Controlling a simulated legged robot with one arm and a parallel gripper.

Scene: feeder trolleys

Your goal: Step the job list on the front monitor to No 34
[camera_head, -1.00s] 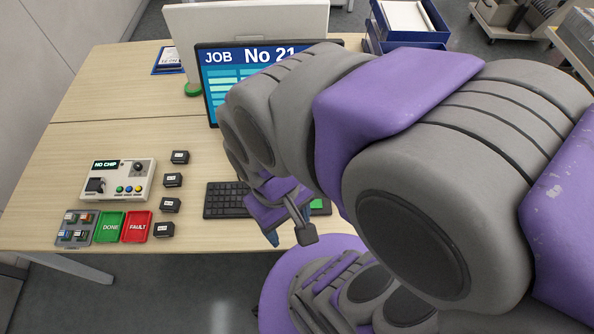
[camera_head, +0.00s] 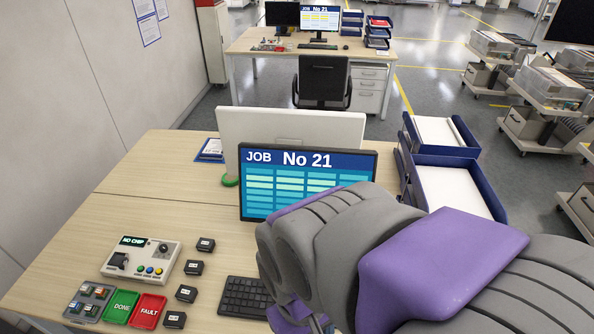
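The front monitor (camera_head: 308,183) stands on the near desk and reads "JOB No 21" above a table of light rows. My arm covers its lower right corner. A black keyboard (camera_head: 243,297) lies in front of the monitor, and my arm hides its right part. My gripper is at the bottom of the view, over or beside the keyboard's right side. Only a small part near its wrist shows, and its fingertips are hidden or cut off.
Left of the keyboard are several small black boxes (camera_head: 194,267), a chip tester (camera_head: 142,258) reading "NO CHIP", a green DONE tray (camera_head: 121,307) and a red FAULT tray (camera_head: 148,311). Blue paper trays (camera_head: 480,180) stand right of the monitor. Another desk (camera_head: 262,42) and trolleys (camera_head: 545,105) are behind.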

